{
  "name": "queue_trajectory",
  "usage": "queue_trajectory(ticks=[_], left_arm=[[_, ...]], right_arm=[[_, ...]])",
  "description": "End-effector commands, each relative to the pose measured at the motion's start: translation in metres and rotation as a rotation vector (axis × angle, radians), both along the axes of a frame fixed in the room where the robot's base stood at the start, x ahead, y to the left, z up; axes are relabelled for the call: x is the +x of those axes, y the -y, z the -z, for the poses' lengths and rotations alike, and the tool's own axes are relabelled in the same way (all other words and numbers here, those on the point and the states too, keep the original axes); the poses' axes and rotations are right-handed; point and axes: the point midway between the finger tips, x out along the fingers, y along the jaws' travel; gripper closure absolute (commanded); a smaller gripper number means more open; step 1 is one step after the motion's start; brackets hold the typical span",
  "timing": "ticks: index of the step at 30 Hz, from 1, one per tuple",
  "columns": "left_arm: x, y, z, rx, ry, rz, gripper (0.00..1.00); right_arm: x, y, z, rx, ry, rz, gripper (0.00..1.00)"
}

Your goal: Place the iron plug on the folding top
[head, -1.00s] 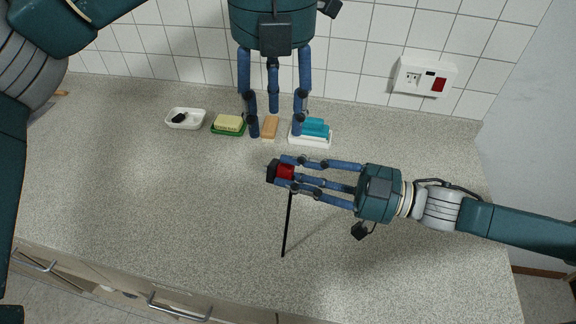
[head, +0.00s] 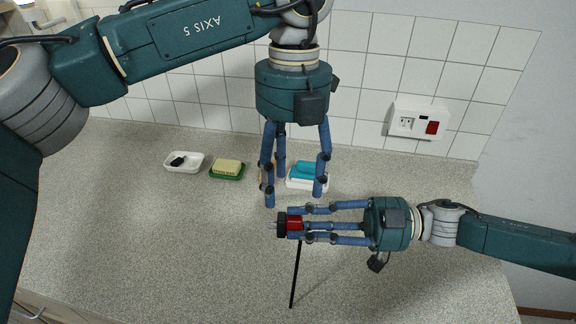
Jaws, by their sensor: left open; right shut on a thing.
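The iron plug (head: 293,223) is red with a black end, and a thin black cord (head: 296,275) runs down from it in the picture. My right gripper (head: 289,224) comes in from the right, and its blue fingers are shut around the red part. My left gripper (head: 294,198) points down from above with its fingers spread and empty, just above the plug in the picture. I take the speckled grey counter (head: 160,245) as the folding top. The plug appears over it; I cannot tell how high.
At the back of the counter stand a white dish (head: 168,167) with a black item, a yellow sponge (head: 227,166) on a green tray, a mostly hidden orange item and a white tray with blue pieces (head: 306,170). A wall socket (head: 407,121) is at the right. The counter's left front is clear.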

Motion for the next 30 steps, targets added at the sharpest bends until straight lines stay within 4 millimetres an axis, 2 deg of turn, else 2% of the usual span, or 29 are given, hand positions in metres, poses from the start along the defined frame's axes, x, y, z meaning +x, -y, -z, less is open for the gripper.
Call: queue_trajectory(ticks=[6,13,18,27,28,30], left_arm=[[-0.006,-0.002,0.044,0.002,-0.004,0.001,0.41],[-0.01,-0.003,0.078,0.001,-0.002,0.001,0.41],[-0.01,-0.003,0.089,0.0,0.0,0.001,0.41],[-0.011,-0.003,0.091,0.0,0.0,0.001,0.41],[-0.011,-0.003,0.091,0.0,0.0,0.001,0.45],[-0.011,-0.003,0.091,0.0,0.0,0.001,0.59]], right_arm=[[0.0,0.0,0.0,0.001,0.0,0.0,1.0],[0.0,0.0,0.0,0.001,0.0,0.0,1.0],[0.0,0.0,0.0,0.001,0.0,0.001,1.0],[0.0,0.0,0.0,0.001,0.0,0.001,1.0],[0.0,0.0,0.0,0.001,0.0,0.001,1.0],[0.0,0.0,0.0,0.001,0.0,0.001,1.0]])
